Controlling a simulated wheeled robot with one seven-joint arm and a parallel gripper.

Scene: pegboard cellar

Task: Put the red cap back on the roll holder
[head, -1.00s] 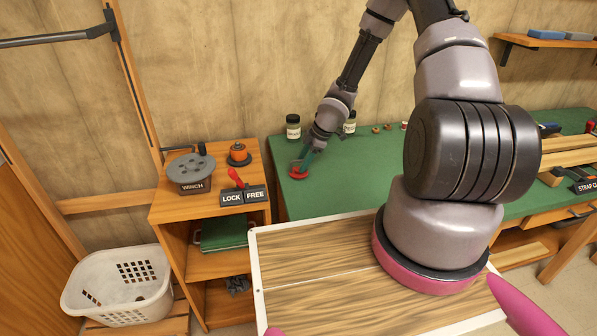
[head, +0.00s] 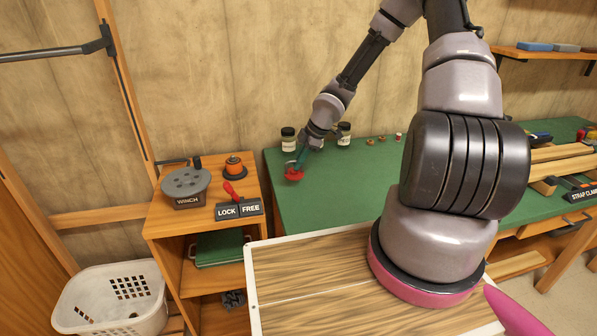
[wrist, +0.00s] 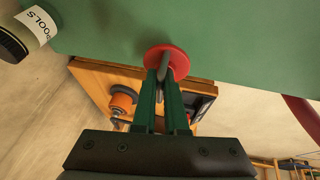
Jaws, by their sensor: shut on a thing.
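The red cap (head: 294,174) is a round disc with a grey stem or knob. My gripper (head: 301,157) is shut on it by this grey part, at the left end of the green bench. In the wrist view the cap (wrist: 179,57) sits at the tips of the two green fingers (wrist: 163,80). It seems to hang slightly above the bench top. The roll holder, with an orange roll (head: 234,166) on a dark base, stands on the wooden cabinet left of the bench. It also shows beyond the fingers in the wrist view (wrist: 122,101).
On the cabinet are a grey winch drum (head: 186,182) and a red lever (head: 233,191) by LOCK and FREE plates. Jars (head: 288,139) stand behind the gripper on the green bench (head: 345,190). A white basket (head: 112,300) stands at lower left.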

